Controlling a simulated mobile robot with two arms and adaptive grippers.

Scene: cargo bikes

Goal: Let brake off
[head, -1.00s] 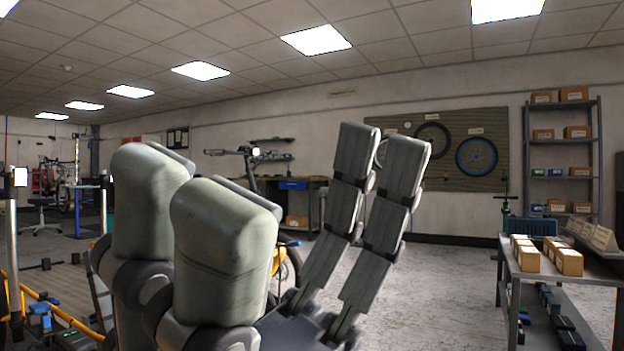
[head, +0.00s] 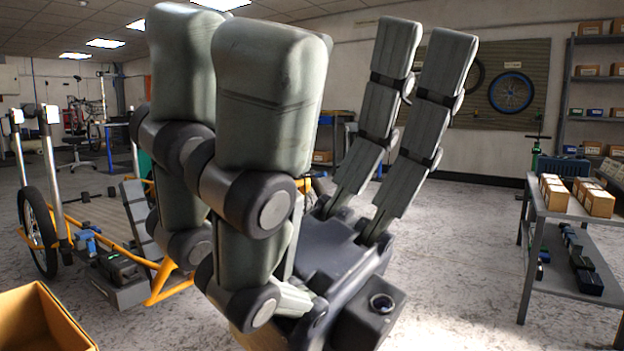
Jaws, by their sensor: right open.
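My right gripper (head: 322,60) fills the middle of the head view, close to the camera. Its grey padded fingers point up, with a wide gap between the left pair and the right pair. It is open and nothing shows between the fingers. A cargo bike (head: 154,286) with an orange-yellow frame and a flat slatted deck stands behind it, at the left. One spoked wheel (head: 38,232) shows at the far left. The gripper hides the bike's right part, including any handlebar. I cannot make out a brake lever. My left gripper is not in view.
A cardboard box (head: 40,318) is at the bottom left. A metal table (head: 540,208) with small cartons stands at the right, before a shelf rack (head: 567,75). The wall board (head: 535,100) holds wheels. Grey floor (head: 455,250) lies clear between gripper and table.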

